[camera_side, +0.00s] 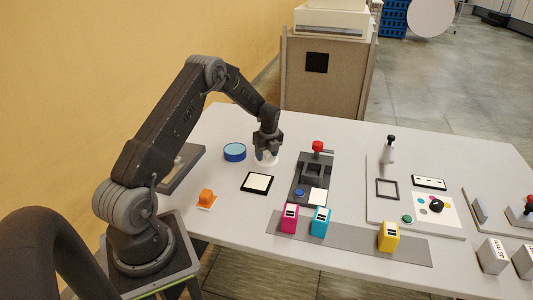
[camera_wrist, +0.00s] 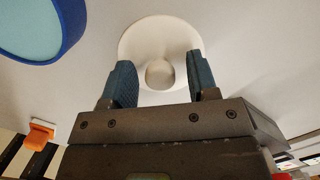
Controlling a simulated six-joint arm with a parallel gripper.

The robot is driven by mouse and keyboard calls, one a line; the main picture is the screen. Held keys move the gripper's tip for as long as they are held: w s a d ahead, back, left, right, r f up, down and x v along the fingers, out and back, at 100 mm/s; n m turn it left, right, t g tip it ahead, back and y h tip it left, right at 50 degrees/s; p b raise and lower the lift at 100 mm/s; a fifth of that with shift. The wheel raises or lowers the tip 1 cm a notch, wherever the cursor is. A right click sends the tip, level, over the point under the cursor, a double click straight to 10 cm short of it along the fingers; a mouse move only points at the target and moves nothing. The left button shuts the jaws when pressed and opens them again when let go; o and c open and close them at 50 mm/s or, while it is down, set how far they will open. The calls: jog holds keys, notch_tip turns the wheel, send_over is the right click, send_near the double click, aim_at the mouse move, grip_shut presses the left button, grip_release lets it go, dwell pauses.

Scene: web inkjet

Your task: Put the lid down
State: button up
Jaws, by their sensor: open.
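The lid (camera_wrist: 160,30) is a white round disc with a knob (camera_wrist: 160,74) in the middle. In the wrist view it lies at the top centre, with the knob between my fingers. My gripper (camera_wrist: 162,80) is open, with one blue fingertip on each side of the knob and a gap to it. In the side view my gripper (camera_side: 267,152) points down over the lid (camera_side: 266,161), which looks to be on or close to the table; its exact height is hard to tell. The gripper partly hides the lid there.
A blue round container (camera_side: 235,152) stands left of my gripper. A black-framed white pad (camera_side: 257,183) lies in front. A grey fixture with a red knob (camera_side: 318,147) stands to the right. Magenta (camera_side: 289,219), cyan (camera_side: 320,222) and yellow (camera_side: 389,237) cartridges stand near the front edge.

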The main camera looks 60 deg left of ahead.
aim_at(269, 161)
jog(key=d+r+n, duration=0.1)
jog(key=d+r, duration=0.3)
jog(key=r, duration=0.3)
jog(key=s+d+r+n+t, duration=0.1)
jog(key=d+r, duration=0.2)
jog(key=r, duration=0.4)
jog(key=d+r+n, duration=0.1)
jog(key=d+r, duration=0.3)
jog(key=r, duration=0.3)
jog(key=s+d+r+n+t, duration=0.2)
jog(key=s+d+r+n, duration=0.4)
jog(key=d, duration=0.4)
jog(key=s+d+r+n+t+h, duration=0.1)
jog(key=s+d+n, duration=0.3)
jog(key=s, duration=0.5)
jog(key=s+d+r+n+t, duration=0.1)
jog(key=s+d+n, duration=0.4)
jog(key=s+d, duration=0.4)
jog(key=shift+s+d+t+h, duration=0.15)
jog(key=shift+t+h, duration=0.15)
jog(key=shift+h, duration=0.1)
